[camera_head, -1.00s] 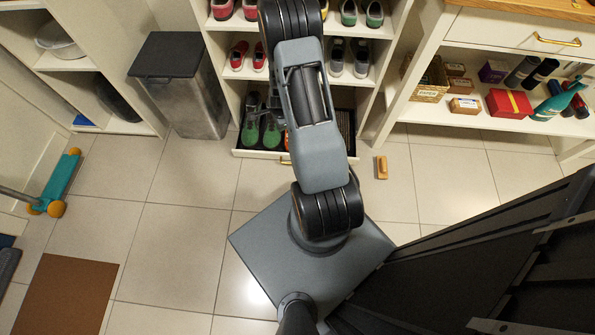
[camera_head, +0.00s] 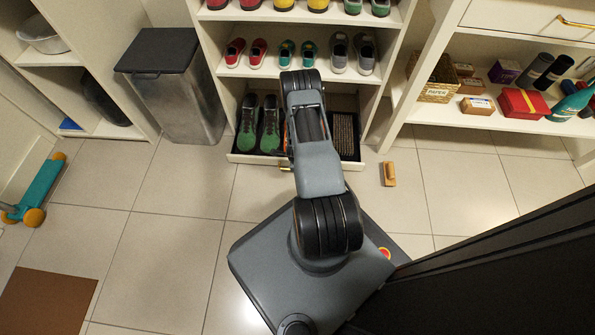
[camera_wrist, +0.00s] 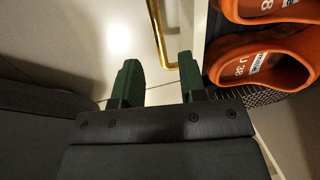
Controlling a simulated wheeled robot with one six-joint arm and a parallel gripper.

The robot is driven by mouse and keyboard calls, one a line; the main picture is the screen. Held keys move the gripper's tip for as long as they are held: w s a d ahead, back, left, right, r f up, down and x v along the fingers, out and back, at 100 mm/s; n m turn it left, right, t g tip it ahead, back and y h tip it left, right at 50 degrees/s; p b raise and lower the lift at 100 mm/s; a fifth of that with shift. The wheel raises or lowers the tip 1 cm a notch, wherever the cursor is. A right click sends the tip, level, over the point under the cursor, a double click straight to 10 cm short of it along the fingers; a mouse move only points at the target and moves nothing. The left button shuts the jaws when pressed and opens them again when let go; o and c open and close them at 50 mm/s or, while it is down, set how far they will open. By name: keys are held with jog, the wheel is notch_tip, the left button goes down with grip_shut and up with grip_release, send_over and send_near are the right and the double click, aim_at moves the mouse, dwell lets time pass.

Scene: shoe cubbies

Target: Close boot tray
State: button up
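The boot tray (camera_head: 246,158) is a shallow, pale-fronted tray pulled out at the bottom of the shoe cubby. It holds green shoes (camera_head: 270,128), orange clogs mostly hidden behind my arm, and a dark ribbed mat at right. Its brass handle (camera_head: 285,168) is partly covered by my arm; it also shows in the wrist view (camera_wrist: 161,38). My gripper (camera_wrist: 161,78) is open and empty in the wrist view, with the handle just beyond and between its green fingertips, apparently not touching. Orange clogs (camera_wrist: 262,60) lie to its right. The gripper is hidden in the head view.
A grey bin (camera_head: 178,90) stands left of the cubby. A small wooden brush-like block (camera_head: 389,174) lies on the floor to the right. A teal scooter (camera_head: 38,192) and brown mat (camera_head: 45,300) are at left. Tiled floor before the tray is otherwise clear.

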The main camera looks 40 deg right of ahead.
jog(key=shift+w+d+f+b, duration=0.1)
jog(key=shift+f+b, duration=0.2)
jog(key=shift+f, duration=0.45)
jog(key=shift+w+d+f+b, duration=0.15)
jog(key=shift+f+b, duration=0.1)
jog(key=shift+f, duration=0.55)
jog(key=shift+w+d+f+b, duration=0.1)
jog(key=shift+f+b, duration=0.2)
jog(key=shift+f, duration=0.45)
grip_shut()
